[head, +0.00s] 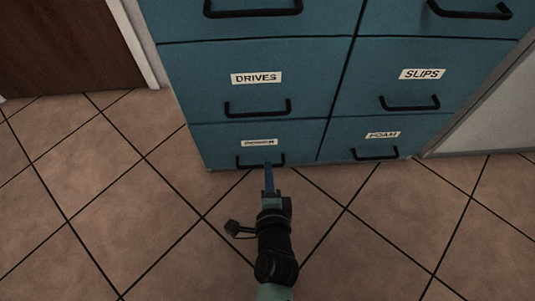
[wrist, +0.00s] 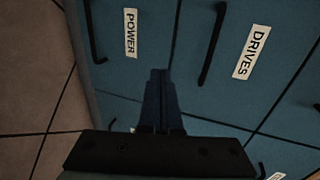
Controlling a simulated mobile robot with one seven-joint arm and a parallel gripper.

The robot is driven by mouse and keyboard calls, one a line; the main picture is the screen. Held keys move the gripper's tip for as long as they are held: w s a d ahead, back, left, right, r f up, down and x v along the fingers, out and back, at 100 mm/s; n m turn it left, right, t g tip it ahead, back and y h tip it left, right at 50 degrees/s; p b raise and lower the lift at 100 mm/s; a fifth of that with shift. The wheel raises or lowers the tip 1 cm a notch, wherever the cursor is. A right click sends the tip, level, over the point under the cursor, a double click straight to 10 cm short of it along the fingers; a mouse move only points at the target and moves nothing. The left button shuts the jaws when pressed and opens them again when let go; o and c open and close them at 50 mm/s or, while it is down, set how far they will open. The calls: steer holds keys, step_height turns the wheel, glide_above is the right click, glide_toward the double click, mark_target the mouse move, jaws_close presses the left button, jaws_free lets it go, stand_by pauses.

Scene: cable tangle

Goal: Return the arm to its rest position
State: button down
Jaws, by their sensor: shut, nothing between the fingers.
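My gripper (head: 268,176) reaches forward from the bottom of the head view, its thin blue fingers together and empty. The fingertips overlap the handle of the lower left drawer in the head view; I cannot tell whether they touch it. In the wrist view my gripper (wrist: 160,85) is shut, pointing at the blue cabinet front (wrist: 145,55). There the POWER label (wrist: 130,33) is left of the fingers and the DRIVES label (wrist: 252,52) is to the right.
The blue cabinet (head: 300,85) has closed-looking drawers with black handles, labelled DRIVES (head: 256,78), SLIPS (head: 422,74) and FOAM (head: 382,135). A brown door (head: 65,45) is at the upper left. Tiled floor (head: 120,220) is clear on both sides of my arm.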

steer(key=shift+v, duration=0.9)
